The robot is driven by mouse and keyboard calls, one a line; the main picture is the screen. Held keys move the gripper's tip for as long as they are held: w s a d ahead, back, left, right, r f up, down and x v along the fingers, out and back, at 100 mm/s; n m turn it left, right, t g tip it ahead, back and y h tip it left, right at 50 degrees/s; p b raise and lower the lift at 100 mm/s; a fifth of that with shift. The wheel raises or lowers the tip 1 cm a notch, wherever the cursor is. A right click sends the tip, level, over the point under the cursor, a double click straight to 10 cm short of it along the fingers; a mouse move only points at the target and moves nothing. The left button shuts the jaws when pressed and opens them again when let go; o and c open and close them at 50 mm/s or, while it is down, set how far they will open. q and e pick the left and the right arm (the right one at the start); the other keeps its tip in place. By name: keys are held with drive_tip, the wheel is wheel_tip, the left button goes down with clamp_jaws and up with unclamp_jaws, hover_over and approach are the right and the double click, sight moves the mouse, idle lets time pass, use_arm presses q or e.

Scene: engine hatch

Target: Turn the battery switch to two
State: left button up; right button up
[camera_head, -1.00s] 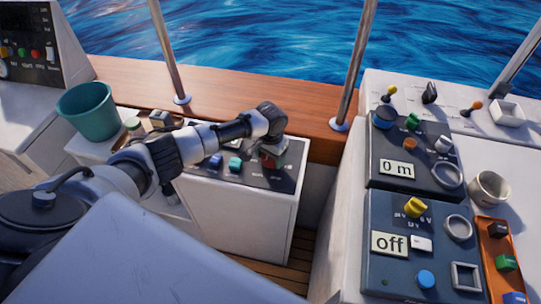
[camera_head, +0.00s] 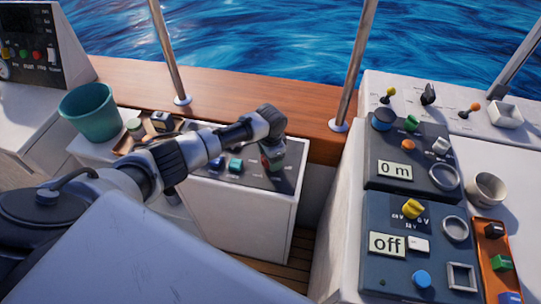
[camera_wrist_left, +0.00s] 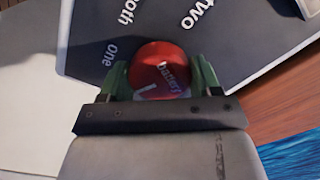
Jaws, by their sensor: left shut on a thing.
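The battery switch (camera_wrist_left: 160,68) is a round red knob with the word "battery" and a white mark on it. It sits on a dark panel (camera_wrist_left: 85,38) printed with "one", "both" and "two". In the left wrist view the green fingers of my left gripper (camera_wrist_left: 160,84) are shut on either side of the knob. "One" lies left of the knob, and "two" is at the upper right. Which label the knob points to I cannot tell. In the head view my left gripper (camera_head: 271,158) is down at the right end of the low console and mostly covers the knob. My right gripper is not in view.
Blue (camera_head: 217,162) and teal (camera_head: 235,165) controls stand left of the gripper on the same panel. A teal bucket (camera_head: 90,112) stands at the left. A console with "0 m" (camera_head: 396,170) and "off" (camera_head: 387,244) displays is at the right. Metal posts (camera_head: 355,65) rise behind.

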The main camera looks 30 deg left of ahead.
use_arm(q)
drive_tip(key=m, duration=0.3)
drive_tip(key=shift+m, duration=0.4)
drive_tip(key=m, duration=0.3)
drive_tip(key=shift+m, duration=0.3)
drive_tip(key=m, duration=0.3)
drive_tip(key=shift+m, duration=0.4)
drive_tip(key=m, duration=0.4)
drive_tip(key=shift+b, duration=0.4)
drive_tip(key=m, duration=0.4)
drive_tip(key=shift+b, duration=0.35)
drive_tip(key=m, duration=0.3)
drive_tip(key=shift+m+b, duration=0.3)
drive_tip(key=shift+b, duration=0.1)
drive_tip(key=m+b, duration=0.1)
drive_tip(key=m, duration=0.3)
drive_tip(key=shift+m+b, duration=0.45)
drive_tip(key=shift+m, duration=1.25)
